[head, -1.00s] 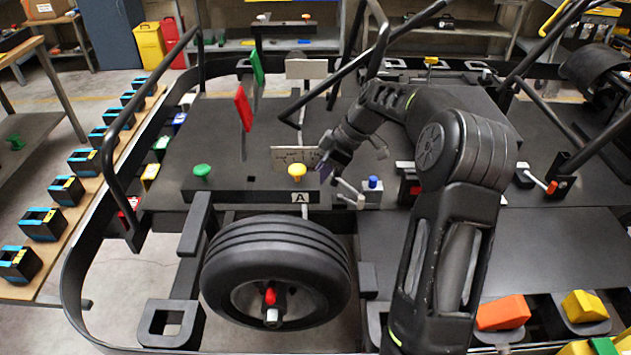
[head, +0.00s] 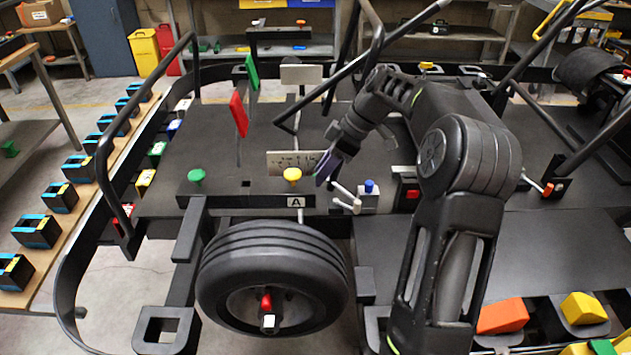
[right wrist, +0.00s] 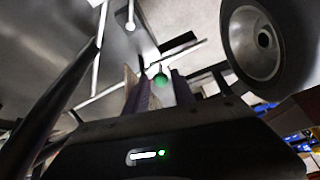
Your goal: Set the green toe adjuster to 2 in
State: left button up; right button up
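The green toe adjuster (head: 196,176) is a round green knob standing at the left end of a dark bar, behind the wheel. A yellow knob (head: 292,175) stands at the bar's right end, near the label "A". My right gripper (head: 322,172) is just right of the yellow knob, clear of the green one. In the right wrist view, a green knob (right wrist: 160,79) shows beyond and between my parted fingers, with nothing visibly held. A pale scale plate (head: 285,163) stands behind the yellow knob; its marks are too small to read. My left gripper is out of view.
The wheel (head: 272,226) sits in front of the bar. Red (head: 239,115) and green (head: 252,72) flag-like handles rise behind it. A blue-knobbed block (head: 369,199) is right of my gripper. Dark tubes of the kart frame cross above.

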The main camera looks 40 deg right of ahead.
jog(key=v, duration=0.3)
jog(key=shift+s+d+r, duration=0.1)
jog(key=shift+d+r, duration=0.05)
jog(key=shift+r, duration=0.1)
jog(key=shift+s, duration=0.1)
dwell(0.3)
